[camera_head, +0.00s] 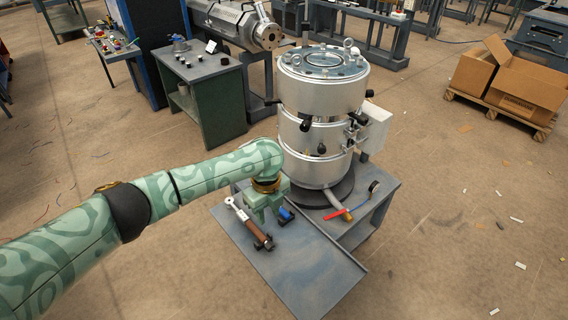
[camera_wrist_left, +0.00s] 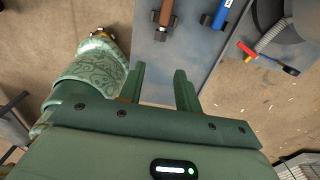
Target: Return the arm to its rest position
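My left arm, pale green with a dark joint band, reaches in from the left in the head view. My left gripper (camera_head: 265,212) is over the tilted grey side tray (camera_head: 310,270) of the metal cylinder stand. In the left wrist view the two fingers of this gripper (camera_wrist_left: 159,71) are apart with nothing between them, so it is open and empty. A brown-handled tool (camera_head: 254,232) lies on the tray beside the gripper, and a blue tool (camera_head: 287,214) is just right of the fingers. My right gripper is in neither view.
A tall silver cylinder vessel (camera_head: 322,95) stands behind the tray, with a red-handled valve (camera_head: 337,214) at its base. A green cabinet (camera_head: 212,105) with small parts stands at the back left. Cardboard boxes (camera_head: 515,80) sit on a pallet at right. The floor at right is mostly clear.

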